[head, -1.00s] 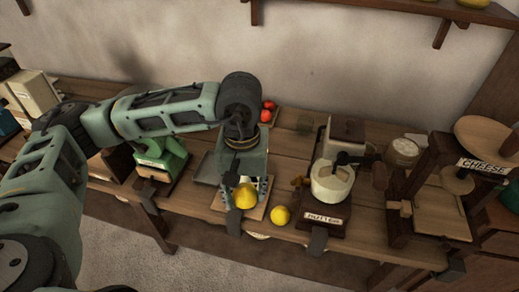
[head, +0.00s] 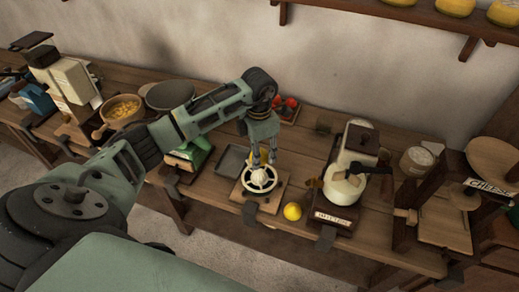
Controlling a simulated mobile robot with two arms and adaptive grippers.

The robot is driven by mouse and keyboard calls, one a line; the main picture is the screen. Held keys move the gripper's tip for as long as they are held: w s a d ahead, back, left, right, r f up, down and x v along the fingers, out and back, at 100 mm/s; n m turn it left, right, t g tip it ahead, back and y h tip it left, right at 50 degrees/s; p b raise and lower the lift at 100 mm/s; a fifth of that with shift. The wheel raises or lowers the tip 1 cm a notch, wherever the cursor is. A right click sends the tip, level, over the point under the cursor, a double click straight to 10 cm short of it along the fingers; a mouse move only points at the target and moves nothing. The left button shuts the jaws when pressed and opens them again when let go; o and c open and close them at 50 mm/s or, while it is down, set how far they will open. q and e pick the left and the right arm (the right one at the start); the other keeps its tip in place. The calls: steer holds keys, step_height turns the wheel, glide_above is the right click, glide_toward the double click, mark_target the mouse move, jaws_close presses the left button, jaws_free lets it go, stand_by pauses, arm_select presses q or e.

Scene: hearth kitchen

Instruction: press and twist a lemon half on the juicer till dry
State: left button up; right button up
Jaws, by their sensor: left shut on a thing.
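The juicer (head: 259,180) is a pale ribbed cone with a spoked ring on a wooden board near the table's front edge. My left gripper (head: 263,157) points down just behind the cone. It is shut on a yellow thing, apparently a lemon half (head: 264,153), mostly hidden between the fingers. I cannot tell whether it touches the juicer. A whole-looking yellow lemon (head: 292,211) lies on the table to the right of the juicer. My right gripper is not in view.
A grey tray (head: 232,160) lies left of the juicer. A green device (head: 190,155) stands farther left. A small tray of red fruit (head: 288,108) is behind. A wooden-based machine with a pale bowl (head: 345,188) stands close on the right.

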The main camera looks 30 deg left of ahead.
mark_target(259, 170)
arm_select(q)
steer(key=shift+f+b, duration=1.55)
steer(key=shift+f, duration=1)
steer(key=shift+f+b, duration=0.45)
steer(key=shift+b, duration=0.1)
steer(key=shift+d, duration=0.1)
